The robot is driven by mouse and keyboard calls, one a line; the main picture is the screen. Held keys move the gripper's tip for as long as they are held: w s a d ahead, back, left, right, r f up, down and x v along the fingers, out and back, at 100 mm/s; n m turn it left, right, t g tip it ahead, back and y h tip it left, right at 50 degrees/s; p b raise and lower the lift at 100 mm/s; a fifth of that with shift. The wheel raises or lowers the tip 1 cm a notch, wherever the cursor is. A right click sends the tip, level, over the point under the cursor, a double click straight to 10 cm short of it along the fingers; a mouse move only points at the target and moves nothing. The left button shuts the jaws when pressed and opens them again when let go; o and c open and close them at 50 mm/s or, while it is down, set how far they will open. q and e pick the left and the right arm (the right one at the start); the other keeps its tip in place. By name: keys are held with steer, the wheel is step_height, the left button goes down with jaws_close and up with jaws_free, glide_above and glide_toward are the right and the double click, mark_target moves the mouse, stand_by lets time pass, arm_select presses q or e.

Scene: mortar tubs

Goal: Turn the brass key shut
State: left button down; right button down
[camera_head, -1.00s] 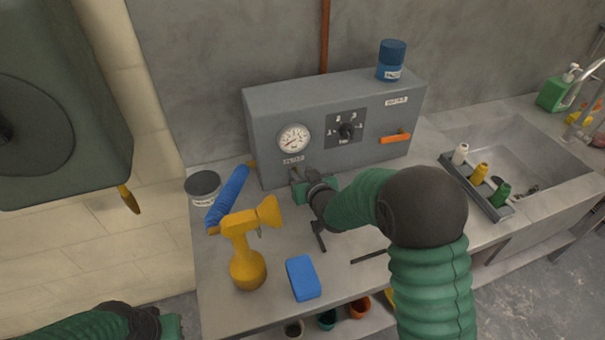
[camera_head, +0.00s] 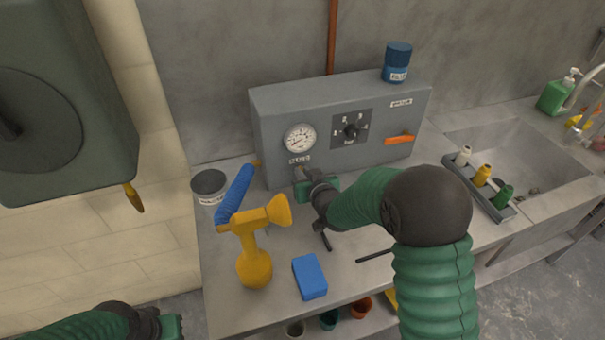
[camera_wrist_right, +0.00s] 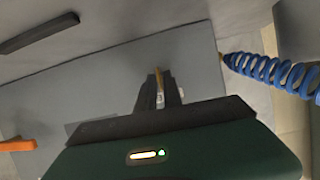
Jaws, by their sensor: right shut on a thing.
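The grey box (camera_head: 385,115) has a round gauge (camera_head: 299,139), a black dial (camera_head: 351,131) and an orange lever (camera_head: 399,139) on its front. My right gripper (camera_head: 301,174) is at the lower left of that front, under the gauge. In the right wrist view a narrow brass-coloured piece, the brass key (camera_wrist_right: 159,77), shows between the fingertips, and the gripper is shut on it. The fingers hide most of the key, so its angle is hard to tell. My left gripper (camera_head: 172,326) is at the bottom left edge, away from the box; its jaws are unclear.
A blue coiled hose (camera_head: 236,193), a yellow spray bottle (camera_head: 254,262), a blue block (camera_head: 310,277) and a dark-lidded tub (camera_head: 209,186) stand left and in front. A blue jar (camera_head: 396,62) is on the box. A bottle rack (camera_head: 478,187) lies by the sink (camera_head: 525,150).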

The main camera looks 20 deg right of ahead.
steer(key=shift+s+d+f+m+y, duration=0.1)
steer(key=shift+d+f+m+y, duration=0.1)
steer(key=shift+m+y, duration=0.15)
steer(key=shift+d+m+y+p, duration=0.1)
steer(key=shift+m+y+p, duration=0.25)
steer(key=shift+m, duration=0.1)
steer(key=shift+m+y+p, duration=0.4)
steer(key=shift+m, duration=0.2)
steer(key=shift+m+y+p, duration=0.7)
steer(key=shift+m+p, duration=0.1)
steer(key=shift+m, duration=0.2)
steer(key=m, duration=0.1)
steer(key=m+y+p, duration=0.1)
steer(key=shift+d+f+m+t+y, duration=0.1)
steer(key=shift+f+m+t+y, duration=0.2)
steer(key=shift+t, duration=0.1)
steer(key=shift+f+m+t+y+p, duration=0.15)
steer(key=shift+m+t+y+p, duration=0.2)
steer(key=shift+m, duration=0.65)
steer(key=shift+f+m+t+y+b, duration=0.2)
steer(key=shift+m+t+y+b, duration=0.3)
steer(key=shift+m, duration=1.3)
